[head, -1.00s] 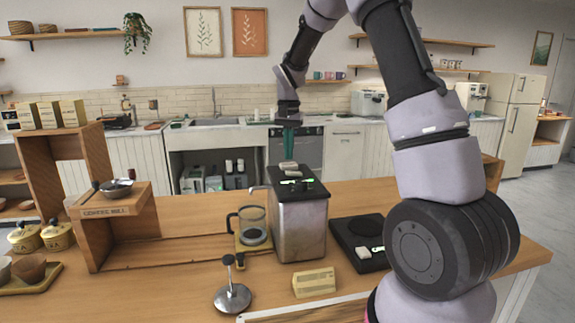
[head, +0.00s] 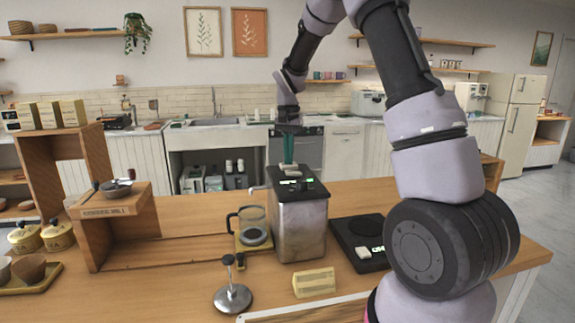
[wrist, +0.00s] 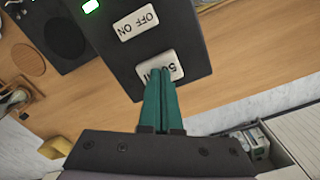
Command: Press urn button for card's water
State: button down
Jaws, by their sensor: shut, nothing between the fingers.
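The urn (head: 300,225) is a metal box with a black top, standing on the counter. In the wrist view, its black top (wrist: 195,30) carries a pale OFF/ON button (wrist: 136,23) and another pale button (wrist: 158,70) whose label is partly covered. My gripper (head: 289,162) points down over the far part of the urn top. Its teal fingers are together, with nothing between them. In the wrist view, my fingertips (wrist: 160,72) overlap the partly covered button; I cannot tell how firmly they touch. A small cream card (head: 314,283) stands in front of the urn; its writing is unreadable.
A glass jug (head: 253,228) stands left of the urn. A black scale (head: 350,240) is to the right. A wooden stand (head: 100,240) is farther left. Bare counter lies between stand and jug.

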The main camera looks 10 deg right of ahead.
jog(key=shift+f, duration=0.3)
jog(key=shift+r, duration=1.05)
jog(key=shift+f, duration=0.95)
dwell(1.5)
jog(key=shift+r, duration=0.95)
jog(key=shift+f, duration=1.05)
dwell(1.0)
jog(key=shift+r, duration=1.05)
